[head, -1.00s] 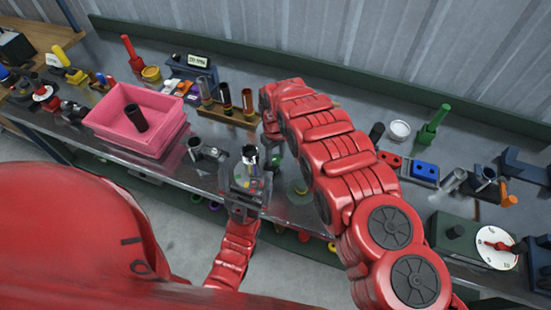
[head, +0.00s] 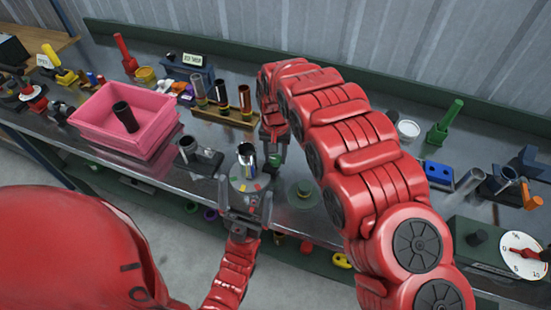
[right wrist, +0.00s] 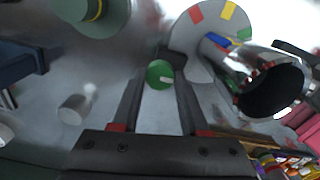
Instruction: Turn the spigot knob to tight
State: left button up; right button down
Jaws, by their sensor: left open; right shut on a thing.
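A small round green knob with a white mark (right wrist: 160,74) lies between the fingertips of my right gripper (right wrist: 161,82) in the right wrist view. The right gripper is shut on it. In the head view my right gripper (head: 276,152) points down beside a shiny upright metal tube (head: 246,158), and the green knob is mostly hidden there. The tube stands on a grey disc with coloured marks (head: 250,186), which also shows in the right wrist view (right wrist: 188,38). My left gripper (head: 245,194) is open, its fingers on either side of the disc.
A pink bin (head: 160,140) holding a dark tube stands to the left. A rack of tubes (head: 225,116) is behind. A green round base (head: 304,194) is close on the right. A white dial (head: 523,256) sits at far right.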

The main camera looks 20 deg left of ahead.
jog(key=shift+m, duration=0.3)
jog(key=shift+c, duration=2)
grip_release()
notch_tip(320, 180, up, 11)
jog(key=p, duration=0.9)
notch_tip(320, 180, up, 5)
jog(key=p, duration=0.1)
send_over(277, 158)
jog(key=shift+s+a+r, duration=0.15)
jog(key=shift+s+r, duration=0.05)
jog(key=shift+r, duration=0.45)
